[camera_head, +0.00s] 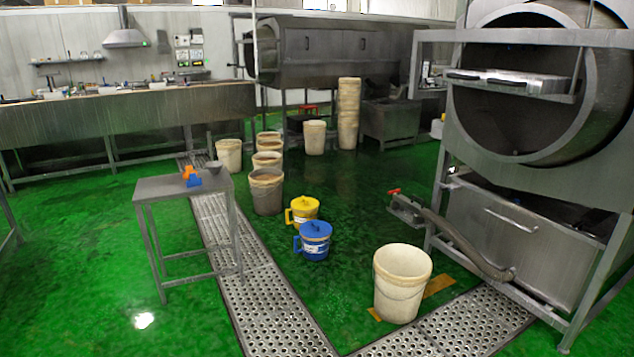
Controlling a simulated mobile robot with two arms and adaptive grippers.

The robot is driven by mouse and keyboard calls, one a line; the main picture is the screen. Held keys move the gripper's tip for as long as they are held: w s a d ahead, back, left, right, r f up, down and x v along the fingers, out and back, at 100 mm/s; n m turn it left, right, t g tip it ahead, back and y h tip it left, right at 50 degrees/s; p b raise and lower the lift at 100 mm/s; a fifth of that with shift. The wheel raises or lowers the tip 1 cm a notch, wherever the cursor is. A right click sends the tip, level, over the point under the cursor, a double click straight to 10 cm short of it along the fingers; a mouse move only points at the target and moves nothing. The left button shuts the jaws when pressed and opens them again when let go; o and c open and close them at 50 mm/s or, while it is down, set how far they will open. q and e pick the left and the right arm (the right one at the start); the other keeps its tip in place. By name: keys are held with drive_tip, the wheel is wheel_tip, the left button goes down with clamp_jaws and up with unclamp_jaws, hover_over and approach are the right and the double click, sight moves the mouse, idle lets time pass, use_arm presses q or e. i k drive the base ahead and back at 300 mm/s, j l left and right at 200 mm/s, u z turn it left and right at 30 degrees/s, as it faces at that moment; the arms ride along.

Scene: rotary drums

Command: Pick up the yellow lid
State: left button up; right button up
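The yellow lid (305,203) sits on top of a small container with a yellow handle (289,215) and a pale label, standing on the green floor near the middle of the head view. A similar container with a blue lid (316,229) and blue handle stands just in front of it and partly covers its lower side. Neither of my grippers shows in the head view.
A metal table (182,187) with small orange and blue items stands at left. A large white bucket (402,285) stands at front right. Several buckets stand behind the lidded containers. A rotary drum machine (529,150) and hose (465,243) are at right. Green floor is clear front left.

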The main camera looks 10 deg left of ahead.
sight(303, 203)
drive_tip(key=i+j+u, duration=0.3)
drive_tip(key=i+u, duration=0.2)
drive_tip(key=i+j+u, duration=0.1)
drive_tip(key=i+u, duration=0.35)
drive_tip(key=i, duration=0.05)
